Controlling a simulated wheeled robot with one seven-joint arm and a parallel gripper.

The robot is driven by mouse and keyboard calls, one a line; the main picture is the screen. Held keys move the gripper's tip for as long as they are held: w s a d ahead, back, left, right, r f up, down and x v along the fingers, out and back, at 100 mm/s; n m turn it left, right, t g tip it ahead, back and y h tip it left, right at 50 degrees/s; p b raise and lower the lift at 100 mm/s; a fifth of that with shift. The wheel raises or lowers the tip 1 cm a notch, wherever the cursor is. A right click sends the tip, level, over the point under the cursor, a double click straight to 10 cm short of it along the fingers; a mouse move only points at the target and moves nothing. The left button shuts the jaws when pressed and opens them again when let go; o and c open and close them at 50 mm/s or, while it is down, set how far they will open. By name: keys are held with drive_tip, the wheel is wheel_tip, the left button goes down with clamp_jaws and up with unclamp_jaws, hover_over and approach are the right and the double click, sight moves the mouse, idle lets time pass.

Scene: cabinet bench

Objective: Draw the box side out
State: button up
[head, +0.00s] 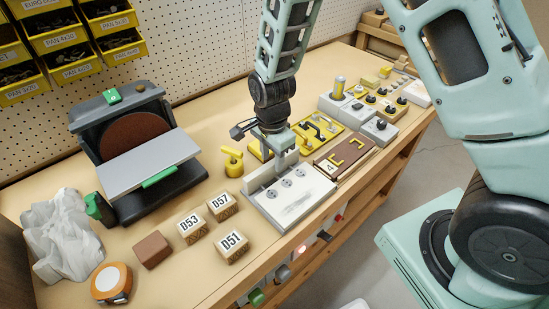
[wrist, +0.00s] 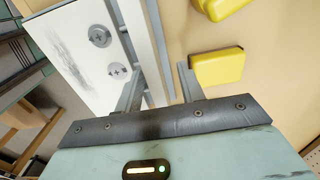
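A white-grey box (head: 292,204) with round screw heads on its face lies near the bench's front edge. A raised pale side (head: 262,178) runs along its back edge. My gripper (head: 284,166) points down over this side. In the wrist view, the box (wrist: 75,50) is at upper left and its narrow side (wrist: 133,35) runs down toward my gripper (wrist: 158,72). The fingers are apart, one to each side of the strip, with a visible gap at the right finger. Whether the left finger touches the side I cannot tell.
A yellow block (wrist: 217,67) is close beside the right finger. Yellow pieces (head: 232,162) stand left of my gripper, and a brown board (head: 345,155) lies right of the box. Labelled blocks (head: 232,246) stand to the left. A sander-like machine (head: 140,150) is farther left.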

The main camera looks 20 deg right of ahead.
sight(273, 160)
drive_tip(key=shift+s, duration=0.1)
wheel_tip(273, 160, up, 17)
drive_tip(key=shift+r, duration=0.2)
idle(0.5)
idle(0.3)
